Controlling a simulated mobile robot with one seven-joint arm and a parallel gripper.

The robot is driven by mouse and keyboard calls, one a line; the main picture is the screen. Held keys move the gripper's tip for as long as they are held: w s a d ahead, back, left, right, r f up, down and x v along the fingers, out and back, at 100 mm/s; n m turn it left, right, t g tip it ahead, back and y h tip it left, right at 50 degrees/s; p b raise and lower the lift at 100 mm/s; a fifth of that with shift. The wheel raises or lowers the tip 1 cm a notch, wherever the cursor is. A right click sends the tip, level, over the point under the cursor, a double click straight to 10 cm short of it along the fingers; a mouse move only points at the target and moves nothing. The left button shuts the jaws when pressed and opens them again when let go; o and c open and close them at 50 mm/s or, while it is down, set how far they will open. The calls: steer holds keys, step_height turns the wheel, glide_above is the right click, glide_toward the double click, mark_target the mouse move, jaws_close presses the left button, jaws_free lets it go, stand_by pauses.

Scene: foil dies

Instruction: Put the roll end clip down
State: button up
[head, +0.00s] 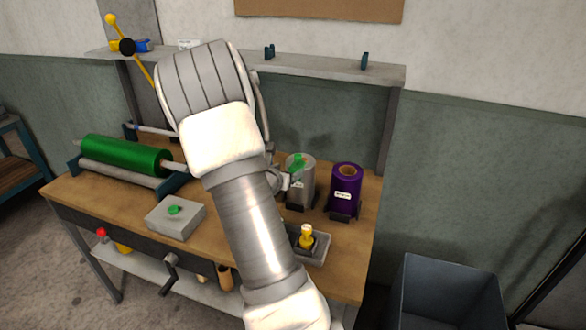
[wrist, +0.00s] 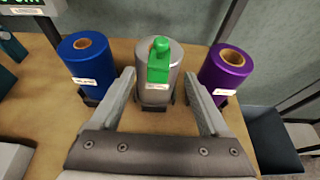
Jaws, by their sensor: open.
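The green roll end clip (wrist: 159,62) sits at the top of the silver roll (wrist: 153,93), its tab hanging down the near side. In the head view the clip (head: 297,161) also shows on the silver roll (head: 302,185). My gripper (wrist: 158,76) is open and empty, with one finger on each side of the clip and a gap to both. In the head view my arm hides most of the gripper.
A blue roll (wrist: 86,63) stands left of the silver roll and a purple roll (wrist: 226,72) right of it. On the bench (head: 75,193) are a green roll on a cradle (head: 125,155), a grey block (head: 176,220) with a green knob, and a tray with a yellow-topped item (head: 306,238).

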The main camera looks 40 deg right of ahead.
steer(key=s+a+r+m+g+y, duration=0.2)
steer(key=s+a+r+m+g, duration=0.1)
steer(key=s+a+r+m, duration=0.95)
steer(key=s+a+r+m+t+y, duration=0.1)
steer(key=s+a+m+y, duration=0.4)
steer(key=a, duration=0.6)
steer(key=s+a+r+m+t+y, duration=0.1)
steer(key=s+a+m+y, duration=0.4)
steer(key=a, duration=0.7)
steer(key=shift+s+a+r+m+t, duration=0.35)
steer(key=shift+r+m, duration=0.1)
steer(key=shift+r, duration=0.4)
steer(key=shift+d, duration=0.1)
